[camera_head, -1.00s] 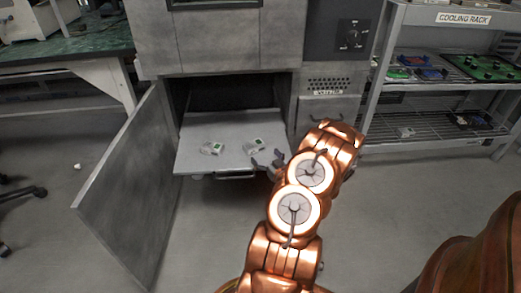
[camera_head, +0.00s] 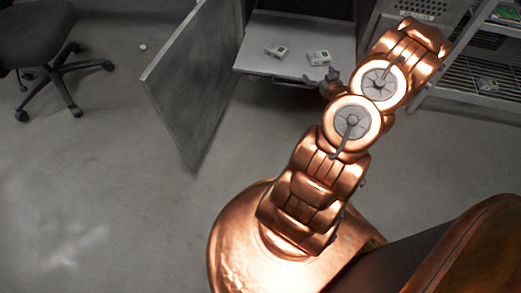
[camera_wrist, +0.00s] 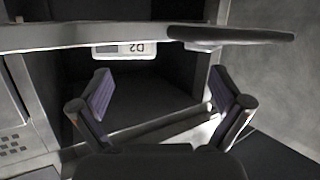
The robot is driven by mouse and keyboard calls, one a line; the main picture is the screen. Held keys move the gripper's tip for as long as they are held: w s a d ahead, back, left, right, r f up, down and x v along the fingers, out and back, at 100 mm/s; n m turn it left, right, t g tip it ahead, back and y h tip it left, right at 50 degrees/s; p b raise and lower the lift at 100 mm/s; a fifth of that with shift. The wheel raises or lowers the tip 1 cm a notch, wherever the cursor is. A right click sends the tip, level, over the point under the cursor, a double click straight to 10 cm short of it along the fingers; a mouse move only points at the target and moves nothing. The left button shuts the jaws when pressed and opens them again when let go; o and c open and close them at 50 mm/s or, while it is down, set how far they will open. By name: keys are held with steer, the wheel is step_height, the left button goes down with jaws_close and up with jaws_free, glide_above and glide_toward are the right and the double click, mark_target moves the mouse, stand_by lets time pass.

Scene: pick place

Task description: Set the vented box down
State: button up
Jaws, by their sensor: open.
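I cannot make out which one has vents. My gripper (camera_head: 331,82) is at the tray's front edge, just in front of the right box and partly hidden by my arm. In the wrist view my gripper (camera_wrist: 162,92) has its two fingers wide apart with nothing between them. The tray's front edge (camera_wrist: 60,38) and handle cross the top of that view; neither box shows there.
An open cabinet door (camera_head: 195,80) stands left of the tray. A label reading D2 (camera_wrist: 125,50) shows upside down in the wrist view. A wire rack (camera_head: 465,80) at right holds another small box (camera_head: 488,84).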

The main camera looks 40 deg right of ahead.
steer(key=w+a+r+n+g+y, duration=0.1)
steer(key=w+a+g, duration=0.1)
steer(key=a, duration=0.1)
steer(key=w+a+r+g, duration=0.1)
steer(key=w+a+g, duration=0.1)
steer(key=a, duration=0.1)
steer(key=w+a+r+n+g+y, duration=0.1)
steer(key=w+a+r, duration=0.1)
steer(key=a, duration=0.1)
steer(key=shift+w+a+n+g+y, duration=0.15)
steer(key=shift+w+n+g+y, duration=0.15)
steer(key=shift+g, duration=0.1)
steer(key=s+a+r+g, duration=0.2)
steer(key=a+r, duration=0.2)
steer(key=a, duration=0.3)
steer(key=s+a+r+g, duration=0.2)
steer(key=a+r+g, duration=0.15)
steer(key=a, duration=0.35)
steer(key=s+a+r+g+y, duration=0.1)
steer(key=s+a+r, duration=0.3)
steer(key=s+a, duration=0.4)
steer(key=s+a+r+g+y, duration=0.1)
steer(key=s+a+r+g, duration=0.2)
steer(key=s+a, duration=0.5)
steer(key=s+a+r+n+g+y, duration=0.1)
steer(key=s+a+r+g, duration=0.1)
steer(key=s+a+r, duration=0.4)
steer(key=s+a, duration=0.3)
steer(key=shift+a, duration=0.1)
